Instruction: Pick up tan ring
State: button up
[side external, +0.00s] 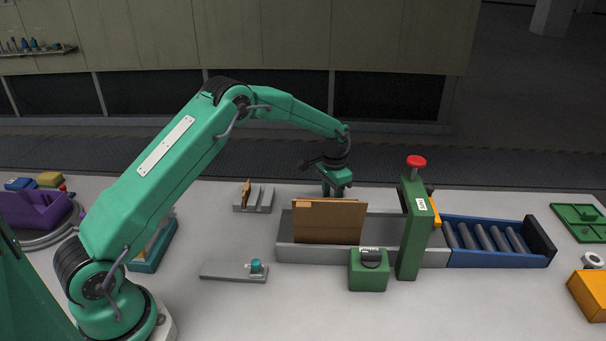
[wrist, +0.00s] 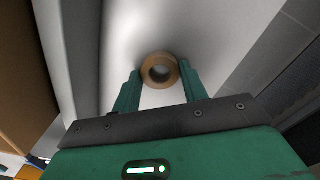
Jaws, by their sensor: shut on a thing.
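The tan ring (wrist: 160,57) sits between the two green fingers of my gripper (wrist: 160,78) in the wrist view, with its round hole facing the camera. A finger touches it on each side, so my gripper is shut on the ring. Below it is a pale, plain surface. In the side external view my gripper (side external: 335,190) points down behind the grey trough (side external: 290,252) and its brown panel (side external: 345,222). The ring is hidden there. I cannot tell how high it is above the surface.
A green post with a red knob (side external: 416,163) stands right of the brown panel. A blue roller conveyor (side external: 495,262) extends beyond it. A grey slotted rack (side external: 252,206) stands left of my gripper. Bare table lies between this rack and the grey plate (side external: 225,271).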

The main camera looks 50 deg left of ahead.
notch_tip(320, 180, up, 7)
dwell(1.1)
dwell(0.3)
